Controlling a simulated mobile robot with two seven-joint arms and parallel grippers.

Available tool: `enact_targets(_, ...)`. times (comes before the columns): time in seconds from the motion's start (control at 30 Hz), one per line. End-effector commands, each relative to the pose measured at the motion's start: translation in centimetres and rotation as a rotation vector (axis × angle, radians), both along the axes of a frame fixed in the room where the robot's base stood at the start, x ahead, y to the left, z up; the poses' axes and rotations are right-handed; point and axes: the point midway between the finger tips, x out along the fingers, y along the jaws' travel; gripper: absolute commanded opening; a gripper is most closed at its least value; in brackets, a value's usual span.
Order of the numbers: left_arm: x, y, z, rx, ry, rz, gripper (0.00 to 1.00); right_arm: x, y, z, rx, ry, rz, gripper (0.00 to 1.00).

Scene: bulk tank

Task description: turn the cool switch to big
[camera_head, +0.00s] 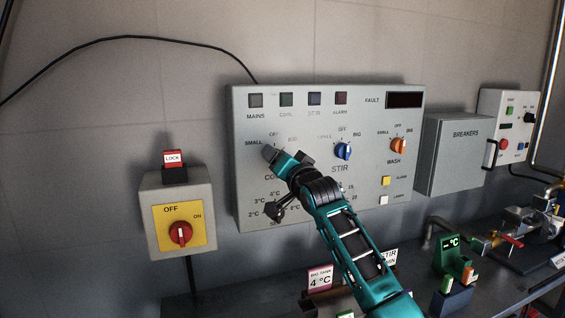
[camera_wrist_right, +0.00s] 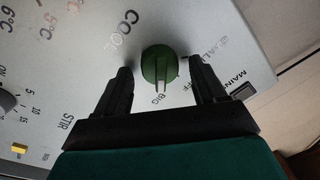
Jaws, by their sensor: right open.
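The cool switch is a round green knob (camera_wrist_right: 159,65) on the grey control panel, in the right wrist view. Its pale pointer line is directed down in that picture, at the BIG label. My right gripper (camera_wrist_right: 161,66) is open, with one dark finger on each side of the knob and gaps between. In the head view my right gripper (camera_head: 284,158) is at the panel's left part and hides the knob. My left gripper is not in view.
On the panel (camera_head: 360,110) the blue STIR knob (camera_head: 343,151) and orange WASH knob (camera_head: 398,146) are to the right. A red rotary switch (camera_head: 180,233) is at lower left. A BREAKERS box (camera_head: 460,160) is on the right. A bench with small items is below.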

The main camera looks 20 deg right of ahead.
Motion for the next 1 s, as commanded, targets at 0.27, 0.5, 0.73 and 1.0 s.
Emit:
enact_targets(0.27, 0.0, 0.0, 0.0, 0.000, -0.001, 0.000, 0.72, -1.6, -0.1, -0.2, -0.001, -0.001, 0.001, 0.70)
enact_targets(0.5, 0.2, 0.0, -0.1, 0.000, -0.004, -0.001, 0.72, -5.2, -0.4, -0.5, -0.001, 0.001, 0.001, 0.70)
enact_targets(0.73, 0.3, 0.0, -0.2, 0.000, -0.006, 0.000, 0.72, -9.0, -0.7, -0.6, 0.001, -0.001, 0.001, 0.70)
enact_targets(1.0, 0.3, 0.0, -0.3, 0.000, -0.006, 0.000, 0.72, -12.1, -1.0, -0.8, 0.000, 0.000, 0.000, 0.70)
